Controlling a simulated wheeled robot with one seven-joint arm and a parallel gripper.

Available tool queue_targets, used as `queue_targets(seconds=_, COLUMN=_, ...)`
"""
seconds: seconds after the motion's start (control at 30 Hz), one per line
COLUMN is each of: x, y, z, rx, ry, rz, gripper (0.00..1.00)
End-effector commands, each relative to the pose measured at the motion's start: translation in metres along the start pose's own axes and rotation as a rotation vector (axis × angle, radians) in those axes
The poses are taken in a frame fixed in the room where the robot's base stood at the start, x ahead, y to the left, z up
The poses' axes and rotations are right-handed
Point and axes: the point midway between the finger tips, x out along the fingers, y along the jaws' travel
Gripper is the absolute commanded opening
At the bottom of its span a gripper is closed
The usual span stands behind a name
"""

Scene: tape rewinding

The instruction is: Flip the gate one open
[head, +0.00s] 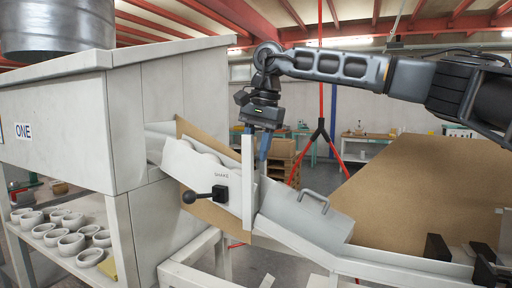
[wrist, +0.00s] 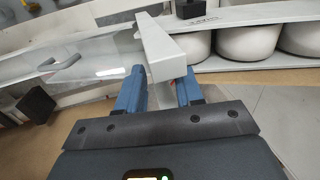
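Gate one appears to be the white upright plate (head: 248,185) across the white chute, below the machine marked ONE (head: 36,132). It stands upright. In the wrist view the gate's top (wrist: 160,45) runs between my two blue fingers. My gripper (head: 264,146) points down at the gate's upper part, just right of it in the head view. In the wrist view my gripper (wrist: 163,88) is spread on either side of the gate, with a small gap on the right. Contact on the left side is unclear.
A black-knobbed lever (head: 204,195) sticks out of the chute left of the gate. A clear cover with a handle (head: 312,205) lies right of it. Several white rings (head: 70,244) sit on a shelf at left. A brown board (head: 410,195) stands behind the chute.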

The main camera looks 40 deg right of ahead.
Motion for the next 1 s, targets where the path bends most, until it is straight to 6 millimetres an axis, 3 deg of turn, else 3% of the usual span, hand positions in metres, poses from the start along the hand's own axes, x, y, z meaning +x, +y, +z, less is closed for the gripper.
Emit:
queue_targets(seconds=0.1, x=0.0, y=0.0, z=0.0, rx=0.0, ry=0.0, rz=0.0, gripper=0.35)
queue_targets(seconds=0.47, x=-0.0003, y=0.0, z=-0.0002, rx=0.0, ry=0.0, rz=0.0, gripper=0.01)
queue_targets(seconds=1.0, x=-0.0005, y=0.0, z=-0.0003, rx=0.001, ry=0.0, rz=0.0, gripper=0.0)
